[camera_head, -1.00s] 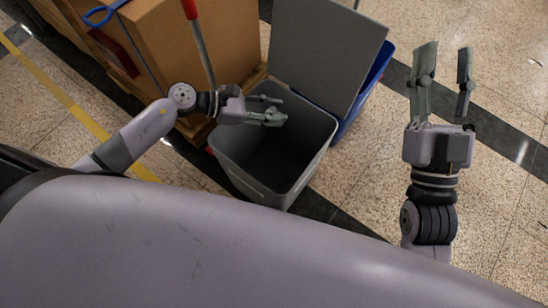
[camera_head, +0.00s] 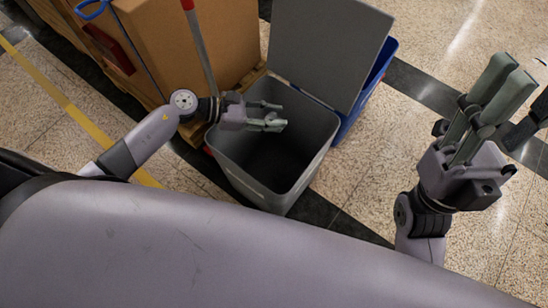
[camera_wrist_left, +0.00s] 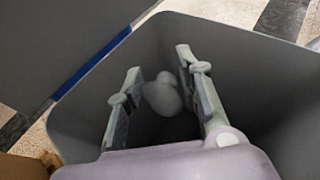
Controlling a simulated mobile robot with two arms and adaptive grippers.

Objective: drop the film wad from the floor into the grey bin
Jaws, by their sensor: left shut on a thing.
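My left gripper (camera_head: 275,115) reaches in from the left over the bin's opening. In the left wrist view, the pale, rounded film wad (camera_wrist_left: 162,96) sits between the fingers of my left gripper (camera_wrist_left: 160,70), which is shut on it, with the bin's dark inside behind and the bin's wall (camera_wrist_left: 80,118) around. The wad cannot be made out in the head view. My right gripper (camera_head: 508,76) is raised at the right, away from the bin; its finger gap is unclear from this angle.
A blue bin (camera_head: 372,82) stands right behind the grey one. A cardboard box (camera_head: 190,45) on a wooden pallet is at the back left, with a red-and-grey pole (camera_head: 203,55) in front. Speckled floor (camera_head: 370,180) is clear on the right.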

